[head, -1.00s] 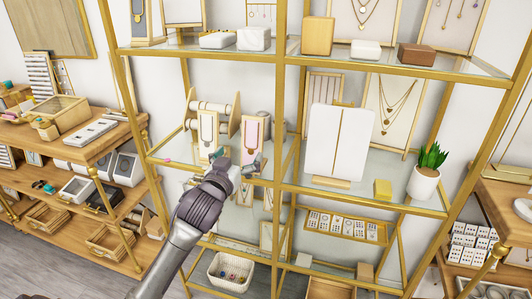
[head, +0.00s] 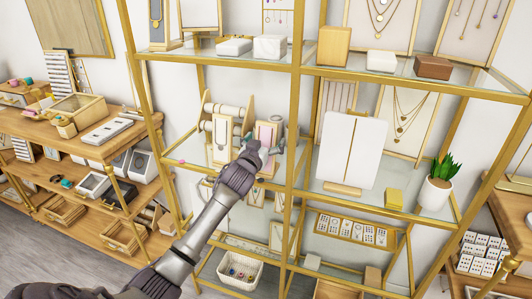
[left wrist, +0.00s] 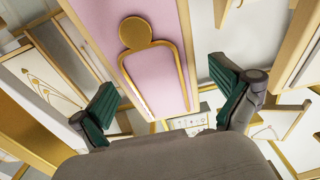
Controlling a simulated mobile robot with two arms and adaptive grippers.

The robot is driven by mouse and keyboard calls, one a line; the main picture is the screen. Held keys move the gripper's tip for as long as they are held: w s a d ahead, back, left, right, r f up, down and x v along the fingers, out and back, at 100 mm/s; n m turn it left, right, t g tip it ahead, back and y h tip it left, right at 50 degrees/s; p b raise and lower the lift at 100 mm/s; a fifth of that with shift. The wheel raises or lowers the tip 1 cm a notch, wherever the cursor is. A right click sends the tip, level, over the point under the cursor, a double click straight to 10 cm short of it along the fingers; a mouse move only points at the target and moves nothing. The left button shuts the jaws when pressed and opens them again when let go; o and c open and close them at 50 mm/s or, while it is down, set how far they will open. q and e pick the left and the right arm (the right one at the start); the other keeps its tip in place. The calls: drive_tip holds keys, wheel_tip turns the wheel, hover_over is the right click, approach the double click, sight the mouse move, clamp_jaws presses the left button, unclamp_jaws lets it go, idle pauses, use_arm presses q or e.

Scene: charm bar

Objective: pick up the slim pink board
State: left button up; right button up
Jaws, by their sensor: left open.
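The slim pink board (head: 265,134) stands upright on the left middle glass shelf, with its lower part hidden by my left gripper. In the left wrist view the pink board (left wrist: 153,76) fills the upper middle, with a gold frame and a gold keyhole-shaped ornament on its face. My left gripper (head: 260,150) is in front of the board. In the left wrist view its two green-padded fingers (left wrist: 166,95) are spread wide, one on each side of the board's lower end. Nothing is held. My right gripper is out of view.
A pale necklace board (head: 222,135) stands just left of the pink one, with a roll stand (head: 208,108) behind. A gold upright post (head: 294,130) is to the right. A white board (head: 335,145), yellow box (head: 394,199) and potted plant (head: 436,190) occupy the right shelf.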

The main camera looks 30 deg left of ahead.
use_arm(q)
drive_tip(key=shift+r, duration=0.1)
drive_tip(key=c, duration=1.8)
